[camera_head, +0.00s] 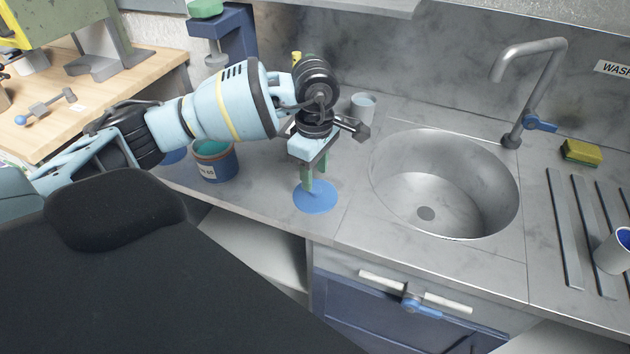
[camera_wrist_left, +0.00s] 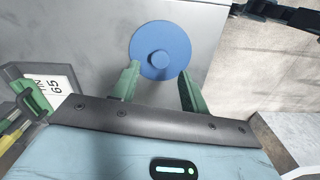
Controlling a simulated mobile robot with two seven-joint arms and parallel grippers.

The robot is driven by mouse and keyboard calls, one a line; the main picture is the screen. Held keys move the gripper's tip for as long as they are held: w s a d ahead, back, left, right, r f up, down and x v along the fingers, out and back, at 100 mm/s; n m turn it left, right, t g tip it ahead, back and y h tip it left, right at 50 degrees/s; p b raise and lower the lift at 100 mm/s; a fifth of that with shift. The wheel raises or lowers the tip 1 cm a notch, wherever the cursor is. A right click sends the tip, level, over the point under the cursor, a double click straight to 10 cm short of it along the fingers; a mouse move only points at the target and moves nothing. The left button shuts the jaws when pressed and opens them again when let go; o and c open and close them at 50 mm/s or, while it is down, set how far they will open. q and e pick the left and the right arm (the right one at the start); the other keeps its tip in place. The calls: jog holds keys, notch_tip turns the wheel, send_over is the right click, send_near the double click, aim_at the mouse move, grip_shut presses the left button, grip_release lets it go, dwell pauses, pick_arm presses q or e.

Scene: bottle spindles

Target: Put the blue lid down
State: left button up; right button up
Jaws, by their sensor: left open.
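The blue lid (camera_head: 316,200) is a flat round disc that appears to lie on the grey counter, left of the sink and near the front edge. In the left wrist view the lid (camera_wrist_left: 176,46) shows a round knob at its middle. My left gripper (camera_head: 307,183) points down over the lid. In the wrist view its green fingers (camera_wrist_left: 158,84) are spread apart on either side, with nothing between them. Whether the fingertips touch the lid cannot be told. My right gripper is not in view.
A blue can (camera_head: 214,165) with a teal inside stands left of the lid. A grey cup (camera_head: 363,106) stands behind my gripper. The steel sink (camera_head: 446,185) and its tap (camera_head: 540,90) are to the right. A drawer handle (camera_head: 415,292) sticks out below the counter.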

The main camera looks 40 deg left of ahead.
aim_at(315, 190)
pick_arm(q)
notch_tip(315, 190, up, 8)
jog(key=shift+s+f, duration=0.1)
jog(key=shift+f, duration=0.05)
dwell(0.7)
